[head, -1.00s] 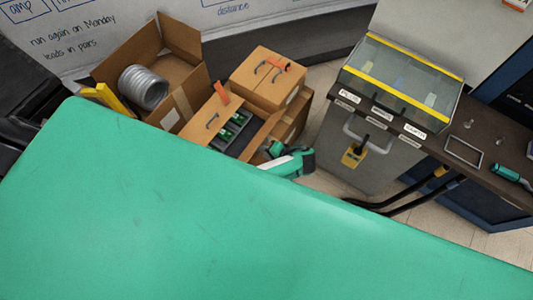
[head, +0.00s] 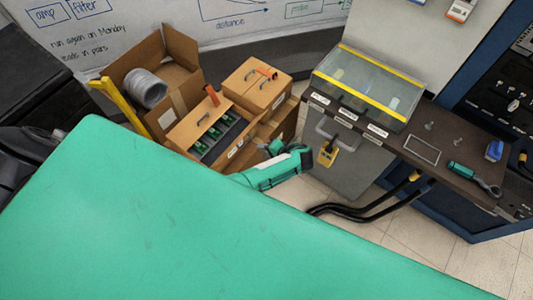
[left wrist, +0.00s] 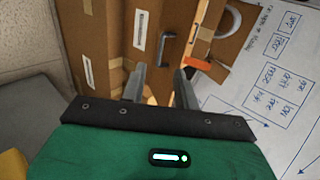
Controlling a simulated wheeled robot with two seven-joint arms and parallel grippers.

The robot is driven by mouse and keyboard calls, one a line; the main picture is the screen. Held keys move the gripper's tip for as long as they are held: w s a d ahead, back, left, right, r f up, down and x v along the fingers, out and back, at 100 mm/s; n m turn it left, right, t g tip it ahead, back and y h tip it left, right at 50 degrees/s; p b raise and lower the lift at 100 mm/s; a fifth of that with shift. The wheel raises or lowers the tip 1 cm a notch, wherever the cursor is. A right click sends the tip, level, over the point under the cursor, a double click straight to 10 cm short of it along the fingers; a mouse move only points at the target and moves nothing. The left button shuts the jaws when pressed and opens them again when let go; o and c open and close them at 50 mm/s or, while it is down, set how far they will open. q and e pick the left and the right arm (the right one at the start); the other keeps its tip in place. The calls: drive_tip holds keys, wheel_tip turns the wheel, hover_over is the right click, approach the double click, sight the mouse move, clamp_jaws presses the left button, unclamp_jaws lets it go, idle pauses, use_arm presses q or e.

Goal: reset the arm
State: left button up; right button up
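My left gripper (head: 272,150) is a green and black shape beside the wooden drawer units in the head view. Its fingers are too small to make out there. In the left wrist view the same gripper (left wrist: 160,72) has two grey fingers standing apart, with nothing seen held between them. My right gripper is not in view.
A cardboard box (head: 180,75) holds a grey coil (head: 147,88). An open drawer (head: 215,138) and a wooden case (head: 255,83) stand beside it. A glass-topped bin (head: 370,85) and a dark bench (head: 450,155) are right.

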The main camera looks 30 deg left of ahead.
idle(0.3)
use_arm(q)
drive_tip(key=s+f+m+g+h, duration=0.1)
drive_tip(key=s+f+h, duration=0.3)
drive_tip(key=s+f, duration=1)
drive_tip(key=s+f+m+g+h, duration=0.1)
drive_tip(key=s+f+h, duration=0.3)
drive_tip(key=s+f, duration=1)
drive_tip(key=s+a+r+n+t+h, duration=0.1)
drive_tip(key=s+a+h, duration=0.1)
drive_tip(key=s, duration=1.5)
drive_tip(key=shift+a+r+n, duration=0.15)
drive_tip(key=shift+a+n, duration=0.2)
drive_tip(key=shift+n, duration=0.05)
